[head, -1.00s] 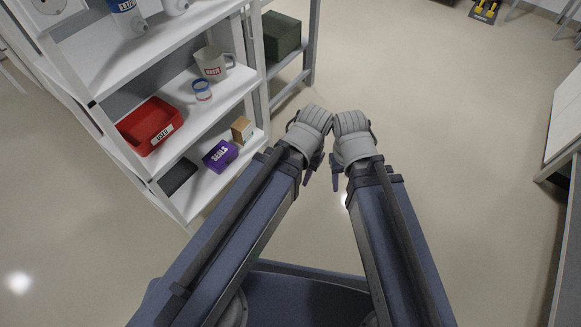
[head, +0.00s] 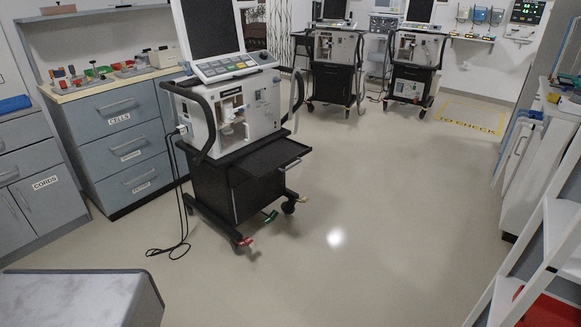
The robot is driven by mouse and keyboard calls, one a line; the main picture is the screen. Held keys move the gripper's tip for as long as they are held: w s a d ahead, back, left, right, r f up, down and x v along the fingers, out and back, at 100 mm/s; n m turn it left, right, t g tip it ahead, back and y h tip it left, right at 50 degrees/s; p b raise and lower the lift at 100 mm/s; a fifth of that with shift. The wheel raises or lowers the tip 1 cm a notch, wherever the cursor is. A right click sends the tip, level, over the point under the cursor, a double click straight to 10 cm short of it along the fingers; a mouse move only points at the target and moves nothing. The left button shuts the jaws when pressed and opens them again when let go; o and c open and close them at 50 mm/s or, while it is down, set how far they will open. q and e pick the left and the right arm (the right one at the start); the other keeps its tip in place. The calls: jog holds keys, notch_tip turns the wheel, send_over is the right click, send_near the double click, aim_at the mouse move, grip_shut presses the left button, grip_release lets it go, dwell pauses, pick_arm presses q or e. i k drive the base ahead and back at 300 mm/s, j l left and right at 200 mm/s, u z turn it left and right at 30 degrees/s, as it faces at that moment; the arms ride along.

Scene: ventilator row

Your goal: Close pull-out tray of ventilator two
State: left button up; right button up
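The nearest ventilator (head: 262,108) stands on a black wheeled cart left of centre, with a dark screen and a sloped button panel on top. Its flat black pull-out tray (head: 272,158) sticks out toward the right, below the white body. A second ventilator (head: 336,48) and a third ventilator (head: 414,50) stand farther back; I see no tray clearly extended on them. I cannot read a number on any ventilator, so I cannot tell which is two. Neither of my grippers is in view.
Grey drawer cabinets (head: 122,122) line the left side. A pale-topped surface (head: 75,300) fills the lower left corner. A cable (head: 183,210) trails on the floor left of the nearest cart. A white shelf rack (head: 535,255) stands at right. The middle floor (head: 380,200) is clear.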

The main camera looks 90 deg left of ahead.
aim_at(261, 163)
jog(key=u, duration=2.9)
jog(key=i+l+u, duration=0.15)
jog(key=i+u, duration=0.25)
jog(key=i, duration=0.65)
